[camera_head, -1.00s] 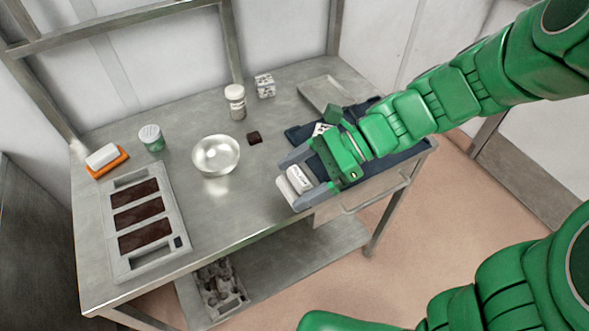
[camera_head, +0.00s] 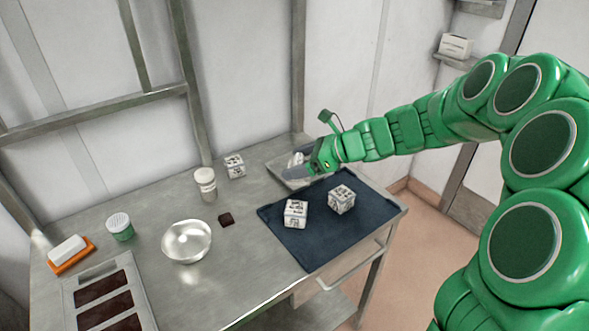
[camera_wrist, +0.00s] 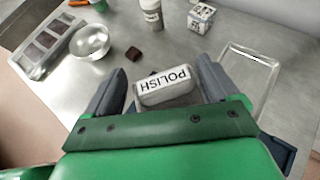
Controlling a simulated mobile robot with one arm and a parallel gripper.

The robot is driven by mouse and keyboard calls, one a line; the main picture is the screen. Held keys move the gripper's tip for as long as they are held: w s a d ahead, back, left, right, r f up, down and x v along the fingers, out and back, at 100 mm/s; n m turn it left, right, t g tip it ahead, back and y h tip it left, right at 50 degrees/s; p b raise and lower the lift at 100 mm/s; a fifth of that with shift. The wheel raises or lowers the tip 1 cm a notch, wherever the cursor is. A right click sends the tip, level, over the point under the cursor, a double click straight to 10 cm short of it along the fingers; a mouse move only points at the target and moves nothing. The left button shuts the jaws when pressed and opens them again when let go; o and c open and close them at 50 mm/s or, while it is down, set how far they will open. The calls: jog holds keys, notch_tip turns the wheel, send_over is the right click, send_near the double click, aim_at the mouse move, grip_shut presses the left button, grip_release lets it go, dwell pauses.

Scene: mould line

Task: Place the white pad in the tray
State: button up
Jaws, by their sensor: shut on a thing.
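The white pad (camera_wrist: 165,88), a rounded block marked POLISH, is held between the two grey fingers of my gripper (camera_wrist: 158,92) in the wrist view. In the head view my gripper (camera_head: 301,165) is at the back right of the table, with the pad (camera_head: 295,158) partly hidden by a finger. The shallow metal tray (camera_head: 288,184) lies behind and partly under the gripper there. In the wrist view the tray (camera_wrist: 248,75) is to the right of the pad, and its visible floor looks empty. The exact height of the pad above the tray cannot be told.
A dark blue mat (camera_head: 285,235) bears two printed white boxes (camera_head: 296,213).

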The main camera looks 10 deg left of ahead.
aim_at(303, 153)
jog(key=w, duration=0.2)
jog(key=w+m+t, duration=0.1)
jog(key=shift+d, duration=0.35)
jog(key=shift+w+f, duration=0.1)
jog(key=shift+w, duration=0.6)
jog(key=w+a+f, duration=0.1)
jog(key=w+f, duration=0.1)
jog(key=w, duration=0.1)
jog(key=w+a+f, duration=0.1)
jog(key=w+f, duration=0.2)
jog(key=w, duration=0.1)
jog(key=w+a+f, duration=0.2)
jog(key=w+f, duration=0.1)
jog(key=w, duration=0.1)
jog(key=shift+w+a+f, duration=0.2)
jog(key=shift+w+f, duration=0.2)
jog(key=shift+f, duration=0.1)
jog(key=shift+w+a+f, duration=0.15)
jog(key=shift+w+f, duration=0.25)
jog(key=shift+f, duration=1.4)
jog(key=shift+f, duration=0.15)
jog(key=o, duration=0.8)
